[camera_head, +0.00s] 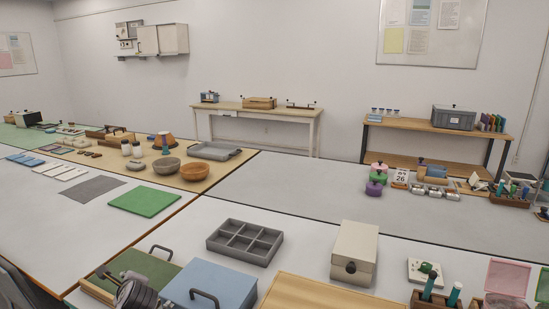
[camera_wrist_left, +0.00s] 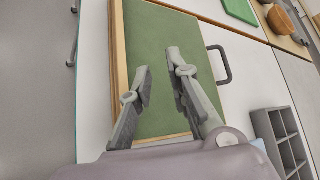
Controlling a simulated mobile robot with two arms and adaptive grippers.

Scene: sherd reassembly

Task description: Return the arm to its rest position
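My left gripper (camera_head: 128,284) shows at the bottom left of the head view, at the near side of the green-based wooden tray (camera_head: 158,266). In the left wrist view, my left gripper (camera_wrist_left: 158,66) has its two fingers apart with nothing between them. The same green-based tray (camera_wrist_left: 155,35) lies beyond the fingertips, with a dark handle (camera_wrist_left: 220,63) on its right side. I cannot tell the exact height of the fingers above the tray. My right gripper is in neither view.
A blue lidded box (camera_head: 232,278) stands just right of the tray. A grey compartment tray (camera_head: 268,252) and a cream box (camera_head: 365,252) stand further right. A green mat (camera_head: 143,201) lies behind, with bare white tabletop (camera_head: 100,235) around it.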

